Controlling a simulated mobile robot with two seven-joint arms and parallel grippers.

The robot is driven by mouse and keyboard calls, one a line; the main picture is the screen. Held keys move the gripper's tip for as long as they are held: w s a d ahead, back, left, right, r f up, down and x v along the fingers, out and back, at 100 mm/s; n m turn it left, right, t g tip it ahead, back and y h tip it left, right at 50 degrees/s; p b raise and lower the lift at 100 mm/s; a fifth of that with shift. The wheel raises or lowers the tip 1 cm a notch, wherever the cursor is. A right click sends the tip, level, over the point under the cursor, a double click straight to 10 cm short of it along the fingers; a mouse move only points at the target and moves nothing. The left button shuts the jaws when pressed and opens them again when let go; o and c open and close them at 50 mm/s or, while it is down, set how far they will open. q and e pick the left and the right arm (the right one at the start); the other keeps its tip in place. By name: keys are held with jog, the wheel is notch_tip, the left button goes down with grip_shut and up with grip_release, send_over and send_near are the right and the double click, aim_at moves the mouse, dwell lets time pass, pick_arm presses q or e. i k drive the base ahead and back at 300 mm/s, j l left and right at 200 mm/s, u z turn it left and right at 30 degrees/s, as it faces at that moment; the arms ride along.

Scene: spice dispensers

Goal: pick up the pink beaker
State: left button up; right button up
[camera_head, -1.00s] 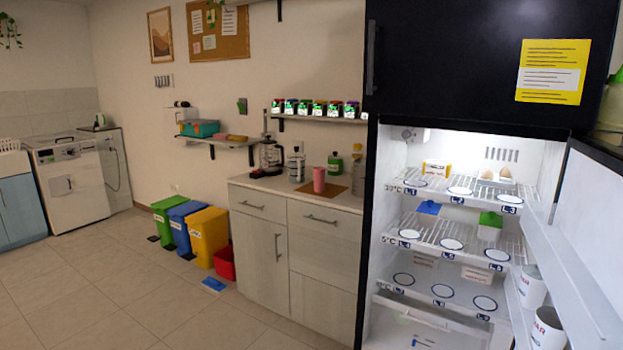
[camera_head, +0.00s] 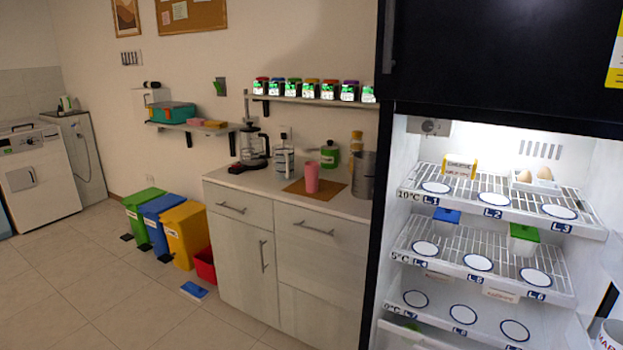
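The pink beaker (camera_head: 311,177) stands upright on a brown mat (camera_head: 332,189) on the counter, left of the open fridge. Neither of my grippers shows in the head view, so nothing is seen touching the beaker.
On the counter (camera_head: 240,180), a coffee maker (camera_head: 254,147), a green bottle (camera_head: 329,155) and a grey metal container (camera_head: 363,175) stand around the beaker. A shelf of spice jars (camera_head: 308,89) hangs above. The fridge (camera_head: 392,200) stands open at right.

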aim_at(312, 169)
jog(key=i+j+z, duration=0.15)
jog(key=i+j, duration=0.85)
jog(key=i+j+z, duration=0.15)
jog(key=i+j, duration=0.85)
jog(key=j, duration=0.1)
